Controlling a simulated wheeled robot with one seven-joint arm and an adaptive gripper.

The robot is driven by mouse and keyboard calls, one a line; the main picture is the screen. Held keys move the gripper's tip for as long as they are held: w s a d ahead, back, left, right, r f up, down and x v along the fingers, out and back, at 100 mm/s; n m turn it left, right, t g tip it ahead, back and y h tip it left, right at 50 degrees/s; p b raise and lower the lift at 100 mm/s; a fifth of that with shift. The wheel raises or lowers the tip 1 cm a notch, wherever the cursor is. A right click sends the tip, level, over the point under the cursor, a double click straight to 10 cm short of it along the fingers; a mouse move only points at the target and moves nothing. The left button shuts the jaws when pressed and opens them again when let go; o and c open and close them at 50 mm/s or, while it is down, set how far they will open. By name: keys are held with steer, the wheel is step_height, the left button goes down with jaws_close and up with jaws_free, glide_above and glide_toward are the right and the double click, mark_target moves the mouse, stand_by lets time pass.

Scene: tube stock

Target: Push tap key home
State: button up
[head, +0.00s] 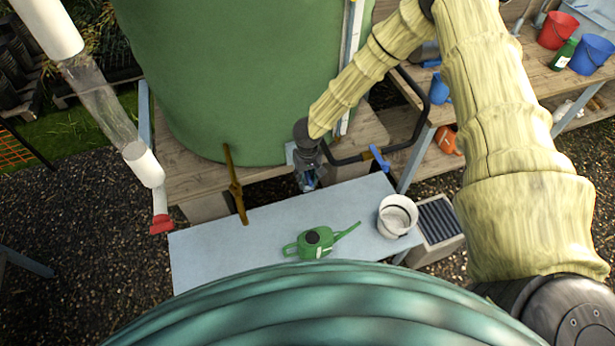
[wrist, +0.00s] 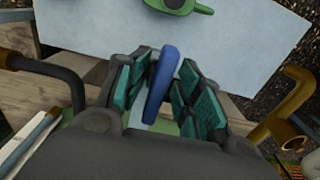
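A blue key-like handle (wrist: 161,85) stands between the fingers of my gripper (wrist: 165,85) in the wrist view. In the head view my gripper (head: 309,180) points down in front of the green tank (head: 230,90), above the back edge of the pale table (head: 210,255). Only a bit of blue shows at the fingers there, and the tap under the gripper is hidden.
A black pipe (head: 405,130) and a blue lever (head: 379,158) are right of my gripper. A brown pipe (head: 235,188) stands at left. A green watering can (head: 315,240) and a white bucket (head: 397,215) are on the table. The table's left part is clear.

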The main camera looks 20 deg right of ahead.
steer(key=shift+d+f, duration=0.1)
steer(key=shift+d, duration=0.05)
steer(key=shift+r, duration=0.3)
step_height(320, 180, up, 11)
steer(key=shift+d+r, duration=0.1)
steer(key=shift+r, duration=0.05)
stand_by(0.3)
stand_by(0.5)
